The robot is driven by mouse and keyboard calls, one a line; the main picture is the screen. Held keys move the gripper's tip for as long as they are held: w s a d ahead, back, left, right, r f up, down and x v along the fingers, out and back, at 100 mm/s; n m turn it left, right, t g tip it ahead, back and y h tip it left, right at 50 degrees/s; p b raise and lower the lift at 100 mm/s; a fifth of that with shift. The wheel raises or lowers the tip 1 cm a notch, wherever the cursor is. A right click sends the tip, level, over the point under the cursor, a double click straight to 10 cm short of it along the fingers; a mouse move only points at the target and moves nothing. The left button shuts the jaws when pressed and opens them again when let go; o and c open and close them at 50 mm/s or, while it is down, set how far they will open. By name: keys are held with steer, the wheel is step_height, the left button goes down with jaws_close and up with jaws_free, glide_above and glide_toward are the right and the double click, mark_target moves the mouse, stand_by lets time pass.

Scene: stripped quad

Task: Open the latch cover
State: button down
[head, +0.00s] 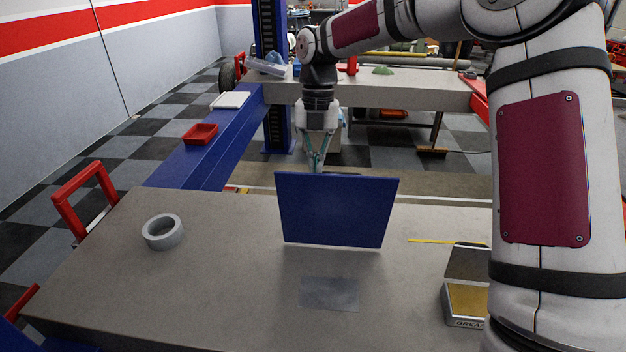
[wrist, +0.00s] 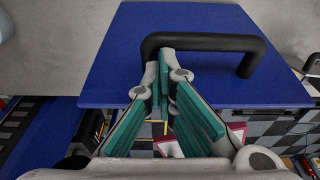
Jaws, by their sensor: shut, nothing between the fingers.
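A flat blue panel, which I take to be the latch cover (head: 335,212), stands up from the grey bench in the head view. Its lower edge is near the bench top. In the wrist view the blue cover (wrist: 120,60) carries a black bar handle (wrist: 215,42). My gripper (head: 317,167) is at the cover's top edge, on its far side, with the tips partly hidden behind it. In the wrist view my gripper (wrist: 167,62) has its teal-padded fingers shut and empty, with the tips at the left end of the handle. I cannot tell whether they touch it.
On the bench (head: 200,290), a grey tape roll (head: 176,240) lies left of the cover. A grey patch (head: 330,293) lies in front of it. A grease tin (head: 463,322) and a yellow stick (head: 430,241) are to the right. A red tray (head: 200,134) sits on the blue beam behind.

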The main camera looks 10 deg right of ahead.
steer(key=w, duration=0.1)
steer(key=w+d+b, duration=0.1)
steer(key=w+f, duration=0.1)
steer(key=w, duration=0.1)
steer(key=shift+d+b, duration=0.2)
steer(key=shift+b, duration=0.15)
steer(key=shift+s+a, duration=0.1)
steer(key=shift+s, duration=0.1)
step_height(320, 180, up, 11)
steer(key=w, duration=0.2)
steer(key=s+a+r+m+t+h, duration=0.2)
steer(key=s+r+m, duration=0.2)
steer(key=s+m, duration=0.2)
steer(key=s+d+f+m+t, duration=0.2)
steer(key=s+d+f+m, duration=0.1)
steer(key=s+m, duration=1)
steer(key=s+d+f+m+t+y, duration=0.1)
steer(key=s+d+f+m+t, duration=0.1)
steer(key=s+m, duration=1.1)
steer(key=shift+s+d+f+t, duration=0.4)
steer(key=shift+s+d+t, duration=0.3)
